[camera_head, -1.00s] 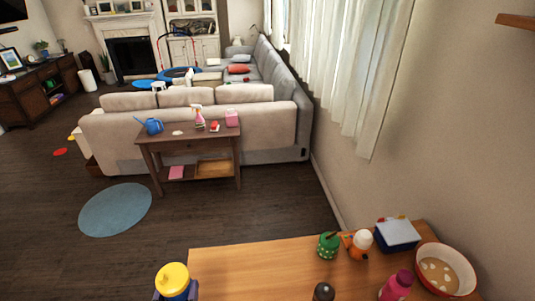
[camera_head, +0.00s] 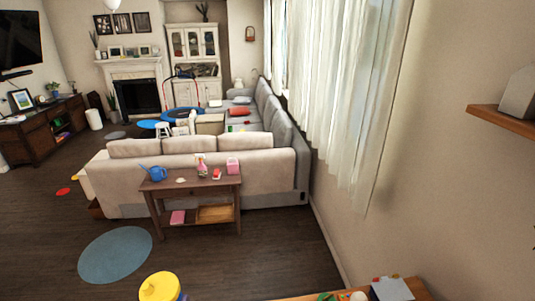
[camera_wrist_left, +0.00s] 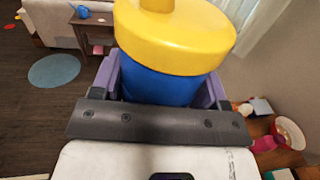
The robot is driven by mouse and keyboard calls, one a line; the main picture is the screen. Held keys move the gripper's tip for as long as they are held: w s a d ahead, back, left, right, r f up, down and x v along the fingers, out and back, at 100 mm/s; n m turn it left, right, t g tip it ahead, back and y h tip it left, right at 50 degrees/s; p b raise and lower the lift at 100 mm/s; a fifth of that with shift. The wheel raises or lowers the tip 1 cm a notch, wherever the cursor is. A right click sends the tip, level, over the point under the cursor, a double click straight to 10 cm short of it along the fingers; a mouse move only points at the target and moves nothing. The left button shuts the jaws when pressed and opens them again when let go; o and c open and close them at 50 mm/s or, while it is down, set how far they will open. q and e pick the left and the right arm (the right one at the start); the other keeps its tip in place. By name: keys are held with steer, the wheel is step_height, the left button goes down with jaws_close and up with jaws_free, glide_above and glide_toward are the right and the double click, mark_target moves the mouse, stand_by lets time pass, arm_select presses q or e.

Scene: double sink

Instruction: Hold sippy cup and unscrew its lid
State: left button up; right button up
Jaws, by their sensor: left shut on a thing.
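The sippy cup has a yellow lid (camera_head: 159,287) and a blue body (camera_wrist_left: 160,84). In the head view it sits at the bottom edge, mostly cut off, with the lid on top. In the left wrist view the lid fills the upper middle, with its spout cut off by the top edge. My left gripper (camera_wrist_left: 162,90) is shut on the cup's blue body, a purple finger on each side below the lid. The cup's base is hidden behind the gripper. My right gripper is in neither view.
The left wrist view shows a red-rimmed bowl (camera_wrist_left: 289,133) and a pink bottle (camera_wrist_left: 264,144) there. A wall shelf (camera_head: 505,121) juts out at right. A side table (camera_head: 194,188) stands behind a sofa.

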mark_target(158, 289)
arm_select(q)
step_height(158, 289, up, 8)
steer(key=p, duration=0.5)
steer(key=shift+f+p, duration=0.2)
steer(key=shift+p, duration=0.2)
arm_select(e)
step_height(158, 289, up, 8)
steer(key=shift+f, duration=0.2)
arm_select(q)
steer(key=shift+d, duration=0.1)
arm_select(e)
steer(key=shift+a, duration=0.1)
